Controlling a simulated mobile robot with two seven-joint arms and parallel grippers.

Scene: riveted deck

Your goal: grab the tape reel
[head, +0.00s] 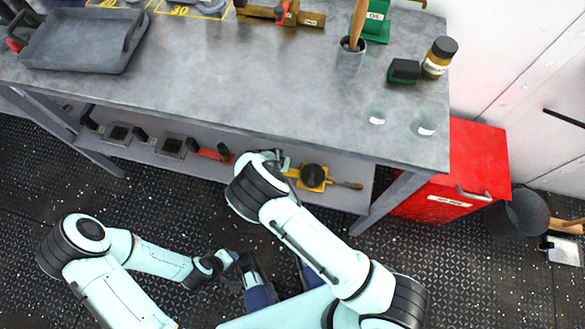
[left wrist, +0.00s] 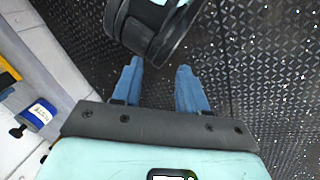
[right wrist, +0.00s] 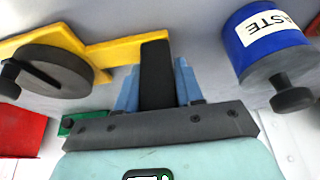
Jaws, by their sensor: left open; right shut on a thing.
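The tape reel, a yellow frame with a dark round disc and a black grip, lies on the bench's lower shelf in the head view (head: 313,177). In the right wrist view the tape reel (right wrist: 95,50) fills the upper left. My right gripper (right wrist: 157,66) is shut on its black grip, one blue finger on each side. In the head view my right arm hides most of that gripper. My left gripper (left wrist: 158,66) is open and empty above the dark floor, with a dark part of my own arm just beyond its fingertips.
The grey workbench (head: 240,95) stands over the shelf, its leg close right of the reel. A blue container marked WASTE (right wrist: 262,42) is beside the right gripper. A red cabinet (head: 462,165) stands at the right. The patterned floor (head: 480,290) in front is partly clear.

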